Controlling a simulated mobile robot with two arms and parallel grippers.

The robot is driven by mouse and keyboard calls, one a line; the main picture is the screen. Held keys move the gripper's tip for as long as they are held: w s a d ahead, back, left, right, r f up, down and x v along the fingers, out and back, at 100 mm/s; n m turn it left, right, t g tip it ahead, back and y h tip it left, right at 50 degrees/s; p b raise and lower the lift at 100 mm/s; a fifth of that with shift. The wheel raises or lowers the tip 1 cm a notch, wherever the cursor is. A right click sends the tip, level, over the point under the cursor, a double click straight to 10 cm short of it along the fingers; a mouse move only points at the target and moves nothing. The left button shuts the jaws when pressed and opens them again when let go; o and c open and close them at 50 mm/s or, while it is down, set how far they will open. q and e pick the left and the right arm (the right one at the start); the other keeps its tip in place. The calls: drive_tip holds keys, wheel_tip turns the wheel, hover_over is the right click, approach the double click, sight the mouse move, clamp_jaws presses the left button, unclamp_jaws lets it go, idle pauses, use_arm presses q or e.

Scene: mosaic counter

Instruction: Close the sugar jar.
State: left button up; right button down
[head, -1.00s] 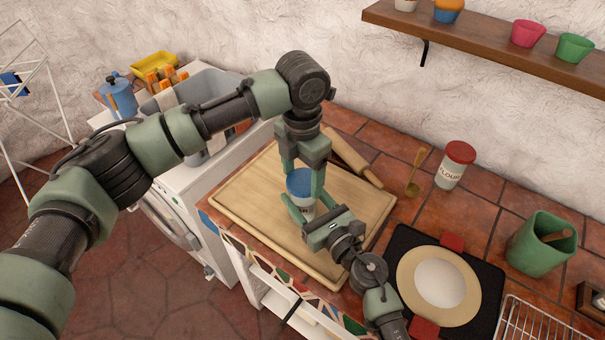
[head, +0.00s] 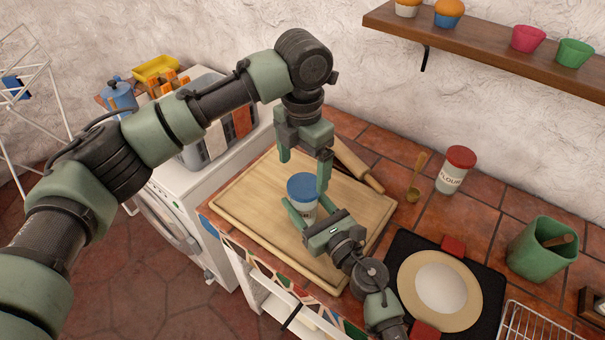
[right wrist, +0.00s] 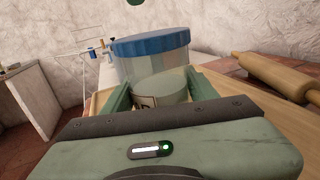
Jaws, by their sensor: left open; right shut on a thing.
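The sugar jar (head: 303,203) is a clear jar with pale contents and a blue lid (head: 301,186), standing upright on the wooden board (head: 240,204). The lid sits on top of the jar, and looks level in the right wrist view (right wrist: 149,43). My right gripper (head: 302,214) is shut around the jar's body from the front, with one finger on each side (right wrist: 158,98). My left gripper (head: 303,171) is open and empty above and behind the lid, its fingers pointing down and apart from it. Most of the jar's label is hidden by my right gripper.
A rolling pin (head: 357,166) lies at the board's back edge. A plate (head: 438,290) on a black mat and a green pot (head: 541,247) are farther right.

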use_arm(q)
drive_tip(key=shift+r, duration=0.1)
drive_tip(key=shift+c, duration=0.3)
drive_tip(key=n, duration=0.5)
drive_tip(key=shift+r+n, duration=0.25)
drive_tip(key=shift+n, duration=0.05)
drive_tip(key=n, duration=0.4)
drive_tip(key=shift+r+n, duration=0.15)
drive_tip(key=shift+n, duration=0.25)
drive_tip(key=n, duration=0.6)
drive_tip(key=shift+r+n, duration=0.25)
drive_tip(key=shift+n, duration=0.15)
drive_tip(key=n, duration=0.4)
drive_tip(key=shift+d+r+n, duration=0.1)
drive_tip(key=shift+r+n, duration=0.1)
drive_tip(key=shift+n, duration=0.2)
drive_tip(key=n, duration=0.4)
drive_tip(key=shift+r, duration=0.15)
drive_tip(key=n, duration=0.7)
drive_tip(key=shift+w+r, duration=0.1)
drive_tip(key=shift+r, duration=0.2)
drive_tip(key=n, duration=0.4)
drive_tip(key=shift+r+n, duration=0.15)
drive_tip(key=shift+n, duration=0.25)
drive_tip(key=n, duration=0.5)
drive_tip(key=shift+r, duration=0.2)
